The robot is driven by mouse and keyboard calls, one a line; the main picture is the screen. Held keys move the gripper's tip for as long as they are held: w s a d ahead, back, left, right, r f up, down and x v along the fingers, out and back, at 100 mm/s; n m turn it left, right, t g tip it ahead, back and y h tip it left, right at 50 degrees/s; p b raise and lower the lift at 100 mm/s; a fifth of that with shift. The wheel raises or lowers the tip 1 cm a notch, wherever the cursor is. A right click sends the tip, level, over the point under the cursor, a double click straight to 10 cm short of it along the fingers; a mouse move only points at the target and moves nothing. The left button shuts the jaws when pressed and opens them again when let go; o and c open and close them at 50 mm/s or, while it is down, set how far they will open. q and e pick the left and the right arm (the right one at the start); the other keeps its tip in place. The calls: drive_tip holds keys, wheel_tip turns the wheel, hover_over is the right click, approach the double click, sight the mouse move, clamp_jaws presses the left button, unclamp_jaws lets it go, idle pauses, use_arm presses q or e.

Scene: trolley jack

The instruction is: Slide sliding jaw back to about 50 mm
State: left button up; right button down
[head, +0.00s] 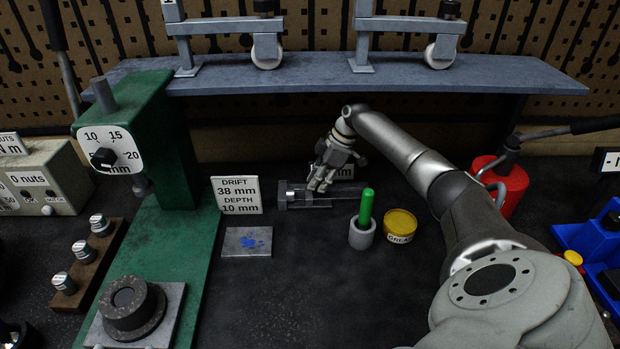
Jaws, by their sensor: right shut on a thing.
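A small grey vise (347,201) lies on the dark bench, its long bar running left to right, with an upright end block at its left. My right gripper (320,186) reaches down onto the vise from behind, with its arm coming in from the right. Its fingers are shut on the sliding jaw, at about the middle of the vise. The fingers largely hide the jaw, so the exact gap is hard to read. My left gripper is not in view.
A sign (237,195) reading "DRIFT 38 mm DEPTH 10 mm" stands left of the vise. A green handle in a grey cup (362,236) and a yellow grease tin (401,224) stand in front. A green press (167,220) is at left. The front middle bench is clear.

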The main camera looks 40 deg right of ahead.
drive_tip(key=c, duration=1.4)
unclamp_jaws()
drive_tip(key=shift+o, duration=0.2)
drive_tip(key=v, duration=0.2)
drive_tip(key=shift+d+r, duration=0.1)
drive_tip(key=shift+r, duration=0.2)
drive_tip(key=s+d, duration=0.2)
drive_tip(key=d, duration=0.1)
drive_tip(key=s+d, duration=0.5)
drive_tip(key=d, duration=0.1)
drive_tip(key=shift+s+r, duration=0.2)
drive_tip(key=shift+s, duration=0.2)
drive_tip(key=shift+s+d, duration=0.1)
drive_tip(key=shift+d, duration=0.05)
drive_tip(key=shift+f, duration=0.1)
